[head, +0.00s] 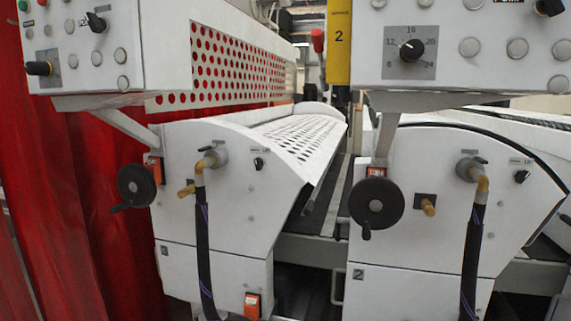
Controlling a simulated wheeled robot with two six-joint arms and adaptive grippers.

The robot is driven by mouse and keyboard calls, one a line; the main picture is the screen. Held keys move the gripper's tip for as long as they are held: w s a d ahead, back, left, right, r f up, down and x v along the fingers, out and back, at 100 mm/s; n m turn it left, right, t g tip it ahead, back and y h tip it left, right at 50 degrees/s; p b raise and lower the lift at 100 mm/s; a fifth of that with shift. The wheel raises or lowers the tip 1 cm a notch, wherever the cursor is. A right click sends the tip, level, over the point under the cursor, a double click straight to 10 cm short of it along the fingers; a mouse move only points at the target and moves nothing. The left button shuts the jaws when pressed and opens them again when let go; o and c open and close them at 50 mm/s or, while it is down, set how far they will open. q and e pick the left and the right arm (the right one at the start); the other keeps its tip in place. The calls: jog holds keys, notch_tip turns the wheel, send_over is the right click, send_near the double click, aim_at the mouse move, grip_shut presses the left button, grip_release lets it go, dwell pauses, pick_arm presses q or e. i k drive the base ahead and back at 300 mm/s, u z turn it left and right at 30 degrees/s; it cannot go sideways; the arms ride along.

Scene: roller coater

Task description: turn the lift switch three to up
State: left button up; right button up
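A small black rotary switch (258,164) sits on the white side panel of the left machine unit. A similar black switch (522,177) sits on the right unit's panel, under a small label that seems to read LIFT. I cannot tell which of them, if either, is lift switch three, and their positions are too small to read. Neither of my grippers is in view.
Black handwheels (137,186) and (376,203) stick out from the panels. Black hoses (205,250) hang from brass elbows. A control box (410,49) with a dial overhangs the right unit; another (85,45) is at upper left. A red curtain (90,230) hangs left.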

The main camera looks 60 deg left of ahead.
aim_at(259, 163)
jog(key=u, duration=0.45)
jog(key=i, duration=0.65)
jog(key=u, duration=0.75)
